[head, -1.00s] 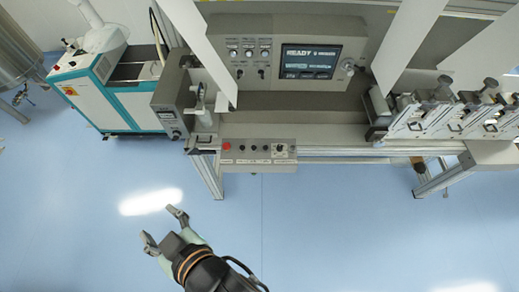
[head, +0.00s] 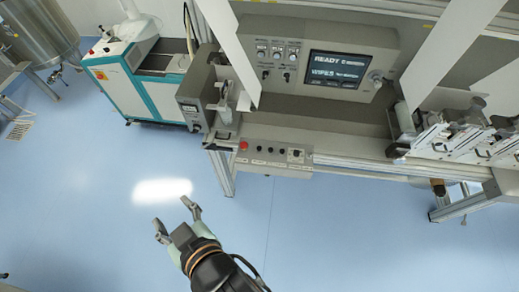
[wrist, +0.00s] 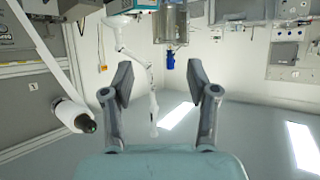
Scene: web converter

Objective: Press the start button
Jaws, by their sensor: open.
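The button strip (head: 273,155) runs along the front edge of the machine in the head view. It carries a red button (head: 243,146) at its left end, several small dark buttons and a knob (head: 296,153) at its right end. Their labels are too small to read, so I cannot tell which is the start button. My gripper (head: 175,216) is open and empty, over the floor below and left of the strip, well apart from it. In the wrist view the two fingers of my gripper (wrist: 162,88) are spread with nothing between them. The strip is not recognisable there.
A screen (head: 338,68) reading "READY" sits on the upper panel with several knobs. A white-and-teal cabinet (head: 150,85) stands at the left. A row of metal clamps (head: 465,140) lies at the right. In the wrist view a white roller (wrist: 72,113) is at the left. The floor around my gripper is clear.

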